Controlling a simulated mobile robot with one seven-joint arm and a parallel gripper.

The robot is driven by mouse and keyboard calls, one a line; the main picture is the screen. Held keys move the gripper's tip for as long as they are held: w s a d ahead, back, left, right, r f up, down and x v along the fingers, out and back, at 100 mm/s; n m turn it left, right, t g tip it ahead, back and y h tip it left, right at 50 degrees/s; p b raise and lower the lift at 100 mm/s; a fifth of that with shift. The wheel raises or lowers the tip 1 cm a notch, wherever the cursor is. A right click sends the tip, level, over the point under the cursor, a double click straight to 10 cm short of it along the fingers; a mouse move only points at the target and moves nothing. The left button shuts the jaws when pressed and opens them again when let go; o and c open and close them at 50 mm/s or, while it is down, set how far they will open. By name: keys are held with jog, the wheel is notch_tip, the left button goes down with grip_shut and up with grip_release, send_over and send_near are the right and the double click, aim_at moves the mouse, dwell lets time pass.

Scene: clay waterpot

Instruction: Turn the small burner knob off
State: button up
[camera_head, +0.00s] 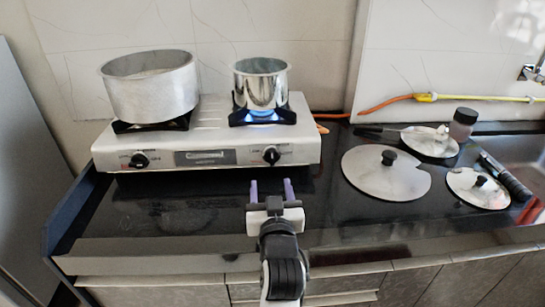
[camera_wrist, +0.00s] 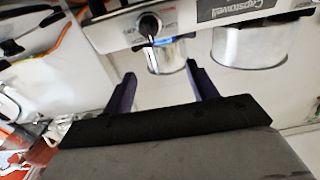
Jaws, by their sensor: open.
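The stove (camera_head: 205,134) is a white two-burner unit. The small burner, at right, shows a blue flame (camera_head: 262,115) under a small steel pot (camera_head: 261,85). The black small burner knob (camera_head: 271,156) is on the stove's front panel, below that pot. My gripper (camera_head: 271,186) is open and empty, in front of the knob and apart from it, with two purple fingers roughly in line with it. In the wrist view, which looks turned over, the knob (camera_wrist: 149,24) shows beyond the gripper's fingertips (camera_wrist: 160,70). I cannot read the knob's exact angle.
A second black knob (camera_head: 139,160) sits at the panel's left, below a large pot (camera_head: 150,87). A large lid (camera_head: 386,173), smaller lids (camera_head: 478,187) and a jar (camera_head: 462,124) lie or stand on the dark counter to the right. The counter in front of the stove is mostly clear.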

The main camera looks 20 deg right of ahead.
aim_at(272, 155)
jog(key=x, duration=0.4)
jog(key=d+f+p+x, duration=0.1)
jog(key=x, duration=0.8)
jog(key=shift+w+d+f, duration=0.1)
jog(key=shift+d+f, duration=0.05)
jog(key=shift+d, duration=0.1)
jog(key=shift+c, duration=0.5)
jog(key=c, duration=0.9)
jog(key=shift+p, duration=0.3)
